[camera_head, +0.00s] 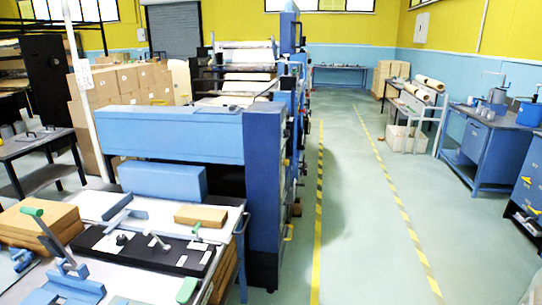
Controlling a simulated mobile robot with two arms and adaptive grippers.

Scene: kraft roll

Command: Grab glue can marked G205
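I cannot read the marking G205 on anything in view. A grey can-like container (497,97) stands on the blue workbench (484,129) at the right, beside a press-like tool. A blue bucket-like container (529,115) is at that bench's right end. Small grey cylinders (8,131) stand on a dark table at the far left, too small to identify. Neither of my grippers can be made out in the head view.
A blue machine (184,134) fills the middle left. In front of it is a table with tools, a blue block (163,181) and cardboard stacks (38,222). Brown rolls (430,83) lie on a white rack. The floor aisle (365,200) between yellow lines is clear.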

